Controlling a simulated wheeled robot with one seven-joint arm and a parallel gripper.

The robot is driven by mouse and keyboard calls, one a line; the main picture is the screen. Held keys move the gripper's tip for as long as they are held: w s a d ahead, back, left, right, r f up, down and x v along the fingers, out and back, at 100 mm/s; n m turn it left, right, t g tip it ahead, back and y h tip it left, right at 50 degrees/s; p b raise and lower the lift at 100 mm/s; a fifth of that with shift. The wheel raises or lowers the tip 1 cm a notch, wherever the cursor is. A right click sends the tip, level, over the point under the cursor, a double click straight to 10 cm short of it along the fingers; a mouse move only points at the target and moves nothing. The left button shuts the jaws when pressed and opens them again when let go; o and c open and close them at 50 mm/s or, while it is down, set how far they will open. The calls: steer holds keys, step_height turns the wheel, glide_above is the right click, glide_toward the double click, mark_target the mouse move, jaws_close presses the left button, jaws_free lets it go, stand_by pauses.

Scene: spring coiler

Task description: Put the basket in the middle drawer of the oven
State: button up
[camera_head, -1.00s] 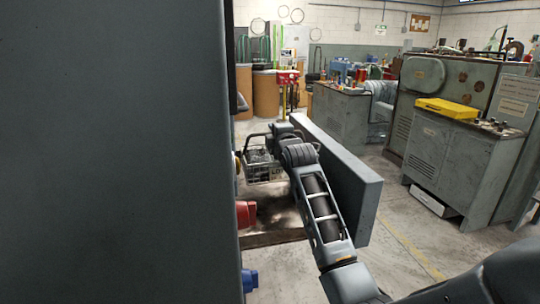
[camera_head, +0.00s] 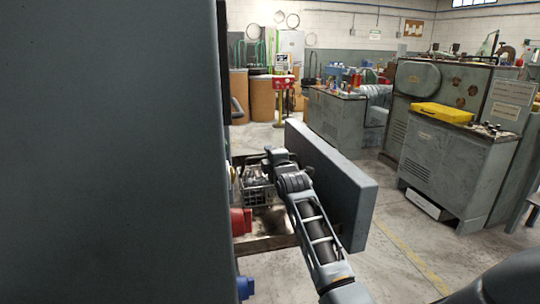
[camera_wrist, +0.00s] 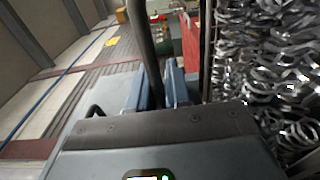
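The wire basket (camera_head: 257,194), filled with shiny metal coils, hangs at or just inside the pulled-out drawer (camera_head: 262,243) of the oven (camera_head: 110,150). I cannot tell whether it touches the drawer floor. My gripper (camera_head: 270,160) is just above the basket, shut on its handle, though the grip itself is partly hidden. In the wrist view, the gripper's blue-grey fingers (camera_wrist: 165,88) are close together beside a dark handle bar (camera_wrist: 143,45), and the basket's coils (camera_wrist: 275,85) fill the right side. The drawer's thick grey front panel (camera_head: 335,190) stands right of my arm.
The oven's side fills the left of the head view and hides the drawer's inner part. A red fitting (camera_head: 240,221) and a blue one (camera_head: 245,287) stick out at its edge. Grey machines (camera_head: 455,165) stand at right beyond clear floor (camera_head: 390,235).

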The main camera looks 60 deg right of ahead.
steer(key=o, duration=0.4)
steer(key=shift+r, duration=0.15)
steer(key=b+v, duration=0.1)
steer(key=v, duration=1.1)
